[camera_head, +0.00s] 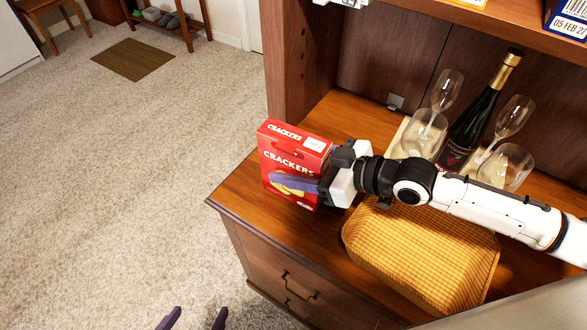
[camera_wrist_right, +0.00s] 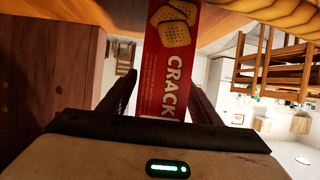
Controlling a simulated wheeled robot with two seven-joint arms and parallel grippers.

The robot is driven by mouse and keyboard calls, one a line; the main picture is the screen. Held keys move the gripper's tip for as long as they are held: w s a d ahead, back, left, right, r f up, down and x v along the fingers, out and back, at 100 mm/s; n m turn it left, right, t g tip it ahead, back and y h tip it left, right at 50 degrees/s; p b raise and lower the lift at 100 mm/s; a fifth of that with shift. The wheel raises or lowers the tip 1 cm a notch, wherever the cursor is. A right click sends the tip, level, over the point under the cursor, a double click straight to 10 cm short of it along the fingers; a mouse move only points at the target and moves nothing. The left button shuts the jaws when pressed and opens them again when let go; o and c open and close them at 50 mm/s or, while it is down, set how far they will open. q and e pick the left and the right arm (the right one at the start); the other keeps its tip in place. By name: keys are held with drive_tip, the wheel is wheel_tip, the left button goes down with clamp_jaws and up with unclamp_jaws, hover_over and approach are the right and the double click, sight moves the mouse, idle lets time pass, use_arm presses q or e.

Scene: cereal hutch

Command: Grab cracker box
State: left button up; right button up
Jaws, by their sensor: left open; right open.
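The red cracker box (camera_head: 293,150) stands upright on the left end of the wooden hutch counter. My right gripper (camera_head: 297,178) reaches it from the right, with one purple finger across the box's front face; the other finger is hidden behind the box. In the right wrist view the cracker box (camera_wrist_right: 170,75) is between the two open fingers of my right gripper (camera_wrist_right: 162,82), its narrow side towards the palm. My left gripper (camera_head: 193,319) is open and empty over the carpet at the bottom edge, only its fingertips showing.
A yellow checked basket (camera_head: 420,255) sits under my right arm. A dark wine bottle (camera_head: 483,115) and several glasses (camera_head: 426,132) stand behind the arm. The hutch side panel (camera_head: 300,65) rises behind the box. Carpet (camera_head: 120,190) lies open at left.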

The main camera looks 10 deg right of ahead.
drive_tip(key=c, duration=1.2)
drive_tip(key=shift+w, duration=0.1)
drive_tip(key=shift+c, duration=0.8)
